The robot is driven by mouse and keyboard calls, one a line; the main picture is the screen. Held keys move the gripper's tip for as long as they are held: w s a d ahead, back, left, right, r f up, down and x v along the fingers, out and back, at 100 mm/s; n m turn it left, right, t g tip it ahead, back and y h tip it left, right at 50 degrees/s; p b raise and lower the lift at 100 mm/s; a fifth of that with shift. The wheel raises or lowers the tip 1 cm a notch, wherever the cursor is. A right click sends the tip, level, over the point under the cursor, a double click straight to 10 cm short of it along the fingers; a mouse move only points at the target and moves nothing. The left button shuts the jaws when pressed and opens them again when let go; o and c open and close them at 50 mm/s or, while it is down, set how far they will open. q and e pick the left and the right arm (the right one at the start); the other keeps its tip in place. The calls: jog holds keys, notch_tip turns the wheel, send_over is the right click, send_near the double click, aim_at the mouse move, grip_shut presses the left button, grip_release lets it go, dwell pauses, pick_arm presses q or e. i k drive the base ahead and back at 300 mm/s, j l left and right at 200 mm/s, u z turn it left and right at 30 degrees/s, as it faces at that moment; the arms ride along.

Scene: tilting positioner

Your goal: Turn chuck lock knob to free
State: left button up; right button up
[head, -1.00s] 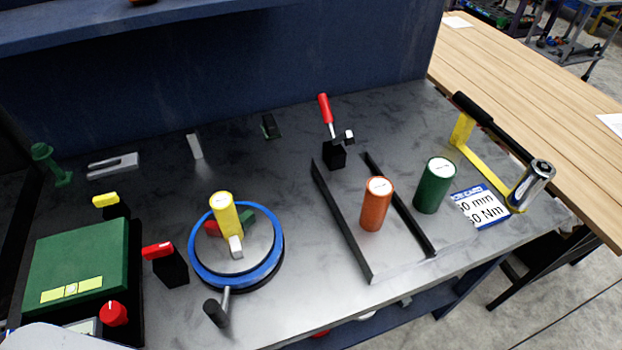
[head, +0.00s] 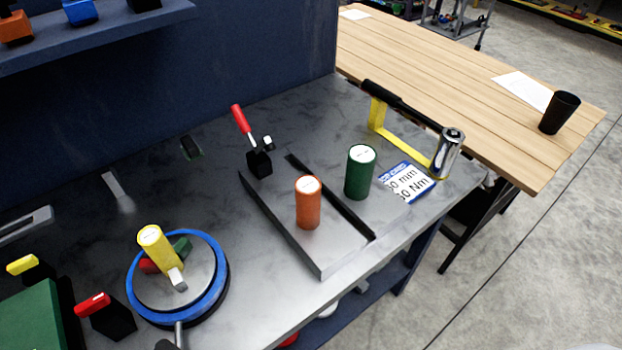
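A round turntable with a blue rim (head: 217,298) stands at the lower left of the head view. On it a yellow cylinder (head: 153,246) stands tilted among a red jaw (head: 148,266), a green jaw (head: 182,246) and a light grey block (head: 177,279). Left of it, a red lever-like knob (head: 92,304) sits on a black block (head: 115,322). A yellow knob (head: 22,264) sits on another black block farther left. No label shows which one is the chuck lock knob. Neither of my grippers is in view.
A green box (head: 28,318) is cut off at the lower left. An orange cylinder (head: 308,204), a green cylinder (head: 360,173) and a red-handled clamp (head: 241,119) stand by dark rails (head: 285,228). A yellow-black frame (head: 400,138) is at the bench's right end.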

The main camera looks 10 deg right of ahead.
aim_at(96, 305)
jog(key=u, duration=1.5)
